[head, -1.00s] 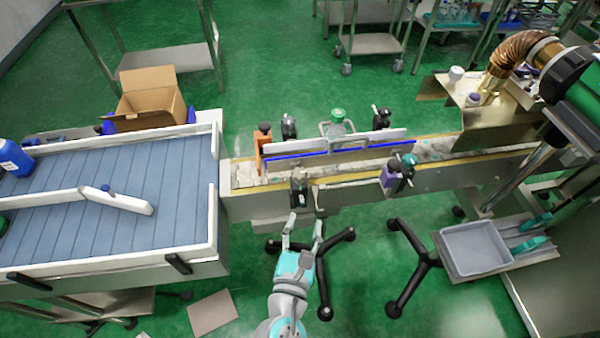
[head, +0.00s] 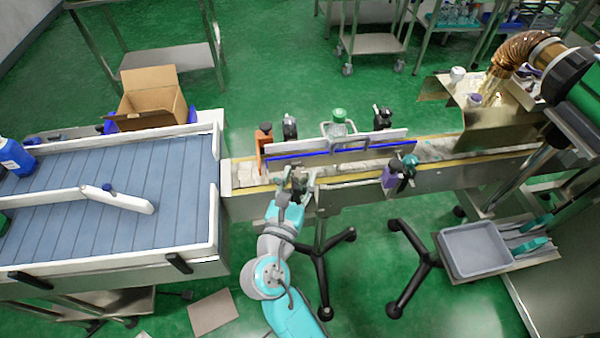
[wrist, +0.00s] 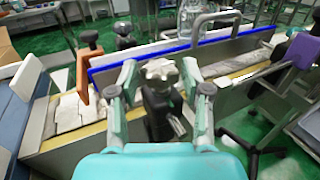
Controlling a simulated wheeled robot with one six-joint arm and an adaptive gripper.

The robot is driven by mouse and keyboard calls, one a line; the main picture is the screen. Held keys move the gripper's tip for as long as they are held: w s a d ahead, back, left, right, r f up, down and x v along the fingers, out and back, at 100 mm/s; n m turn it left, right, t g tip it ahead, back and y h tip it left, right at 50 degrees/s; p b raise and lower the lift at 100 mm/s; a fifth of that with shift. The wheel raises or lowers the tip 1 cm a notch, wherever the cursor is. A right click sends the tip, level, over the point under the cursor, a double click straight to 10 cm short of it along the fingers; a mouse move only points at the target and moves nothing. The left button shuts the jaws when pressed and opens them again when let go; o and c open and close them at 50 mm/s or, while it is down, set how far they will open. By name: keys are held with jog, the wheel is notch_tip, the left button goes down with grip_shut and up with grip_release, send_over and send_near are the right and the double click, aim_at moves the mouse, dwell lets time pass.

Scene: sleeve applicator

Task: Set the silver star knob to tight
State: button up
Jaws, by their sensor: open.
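The silver star knob (wrist: 159,71) sits on top of a black clamp post (wrist: 160,105) at the near side of the conveyor, in the middle of the wrist view. My gripper (wrist: 160,77) is open, with one finger on each side of the knob and its post. I cannot tell whether either finger touches it. In the head view my gripper (head: 297,180) is at the conveyor's near edge and mostly hides the knob. Any tight marking is not readable.
The conveyor (head: 345,192) runs left to right with a blue-edged guide rail (head: 340,148). An orange bracket (wrist: 82,75) and black clamps (wrist: 125,37) stand on the far side. A purple block (head: 389,177) is to the right. A metal handle bar (wrist: 215,17) rises beyond the knob.

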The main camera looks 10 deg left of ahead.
jog(key=shift+w+d, duration=0.1)
jog(key=shift+w, duration=0.7)
jog(key=c, duration=0.9)
jog(key=shift+m+g+h, duration=0.3)
jog(key=shift+m+h, duration=0.6)
jog(key=shift+h, duration=0.5)
jog(key=shift+m+g+h, duration=0.9)
jog(key=shift+m+h, duration=0.4)
jog(key=shift+h, duration=0.5)
jog(key=o, duration=0.9)
